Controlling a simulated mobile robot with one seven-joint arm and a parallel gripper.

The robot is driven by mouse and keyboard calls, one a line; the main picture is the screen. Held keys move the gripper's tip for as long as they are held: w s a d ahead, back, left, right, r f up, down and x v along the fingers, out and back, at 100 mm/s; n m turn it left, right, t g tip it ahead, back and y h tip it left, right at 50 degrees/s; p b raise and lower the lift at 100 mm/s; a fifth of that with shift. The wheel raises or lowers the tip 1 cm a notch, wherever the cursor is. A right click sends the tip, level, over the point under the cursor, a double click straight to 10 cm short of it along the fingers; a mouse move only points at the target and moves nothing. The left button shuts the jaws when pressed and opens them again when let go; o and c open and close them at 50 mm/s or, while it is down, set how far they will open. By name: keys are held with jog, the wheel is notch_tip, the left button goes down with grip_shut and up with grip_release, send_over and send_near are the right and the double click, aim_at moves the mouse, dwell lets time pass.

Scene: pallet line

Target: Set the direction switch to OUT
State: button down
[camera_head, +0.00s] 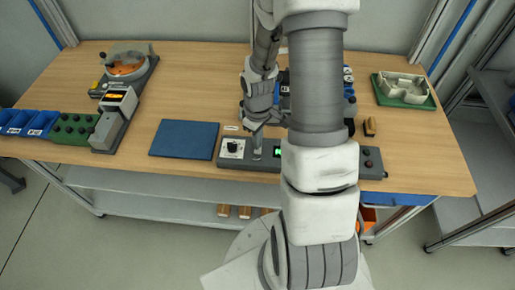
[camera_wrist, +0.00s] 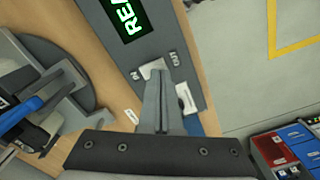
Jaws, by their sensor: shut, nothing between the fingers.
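The grey control panel (camera_head: 228,163) lies along the table's front edge. In the wrist view the panel (camera_wrist: 180,35) shows a lit green display (camera_wrist: 127,15), an IN label (camera_wrist: 135,75) on the left and an OUT label (camera_wrist: 174,58) on the right. A pale switch plate (camera_wrist: 152,67) sits between the labels. My gripper (camera_wrist: 161,80) is shut and empty, its tips at or just over this plate; contact cannot be told. The fingers hide most of the switch, so its setting cannot be read. In the head view my gripper (camera_head: 257,154) points down at the panel.
A black knob on a white plate (camera_head: 233,148) is left of my gripper on the panel. A blue mat (camera_head: 184,138) lies further left. My arm hides part of the panel.

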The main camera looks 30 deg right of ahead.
jog(key=shift+f+b, duration=0.8)
jog(key=shift+f, duration=0.15)
dwell(0.8)
jog(key=shift+r, duration=0.1)
notch_tip(320, 180, up, 7)
jog(key=p, duration=0.5)
jog(key=shift+p, duration=0.3)
dwell(0.4)
